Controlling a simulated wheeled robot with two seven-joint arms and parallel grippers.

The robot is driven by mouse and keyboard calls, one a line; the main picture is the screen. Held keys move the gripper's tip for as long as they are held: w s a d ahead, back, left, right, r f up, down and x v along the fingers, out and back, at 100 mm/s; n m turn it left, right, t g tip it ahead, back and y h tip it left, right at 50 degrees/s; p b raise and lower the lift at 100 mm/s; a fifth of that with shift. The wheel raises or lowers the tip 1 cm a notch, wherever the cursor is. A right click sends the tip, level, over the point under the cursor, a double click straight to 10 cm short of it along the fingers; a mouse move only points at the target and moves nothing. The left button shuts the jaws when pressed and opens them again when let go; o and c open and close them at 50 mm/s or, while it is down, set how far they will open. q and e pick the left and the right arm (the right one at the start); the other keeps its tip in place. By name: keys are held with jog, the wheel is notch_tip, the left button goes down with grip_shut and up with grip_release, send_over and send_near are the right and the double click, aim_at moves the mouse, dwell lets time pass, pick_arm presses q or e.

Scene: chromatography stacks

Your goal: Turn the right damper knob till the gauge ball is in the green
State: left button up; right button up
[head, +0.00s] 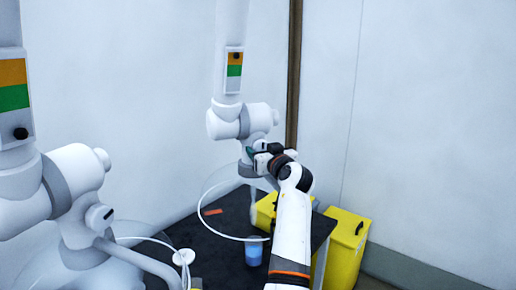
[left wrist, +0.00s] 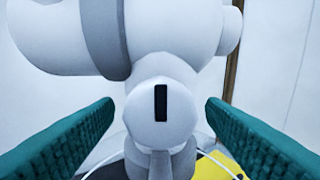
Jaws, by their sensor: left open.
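The right damper knob (left wrist: 145,115) is a white round knob with a black upright mark. In the left wrist view it sits between the teal fingers of my left gripper (left wrist: 160,104), with a gap on each side. In the head view my left gripper (head: 254,154) is at the right stack, just below its thick horizontal pipe, and largely hides the knob. The right gauge (head: 234,85) is a panel with orange, green and white bands. Its black ball (head: 236,59) is in the orange band, above the green. My right gripper is not in view.
The left stack has its own gauge (head: 14,98) and knob (head: 98,217). A dark table (head: 205,240) below carries a blue-filled beaker (head: 254,253) and a red strip (head: 212,212). Yellow bins (head: 343,245) stand at the right. White walls lie behind.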

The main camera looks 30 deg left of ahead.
pick_arm(q)
jog(key=shift+d+r, duration=0.1)
jog(key=shift+d, duration=0.1)
jog(key=shift+s, duration=0.1)
jog(key=c, duration=1)
jog(key=m, duration=0.2)
jog(key=shift+r+m+p, duration=0.1)
jog(key=shift+m+p, duration=0.25)
jog(key=shift+m, duration=1.15)
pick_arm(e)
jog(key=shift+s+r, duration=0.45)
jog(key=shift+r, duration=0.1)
pick_arm(q)
jog(key=o, duration=1)
jog(key=shift+a, duration=0.1)
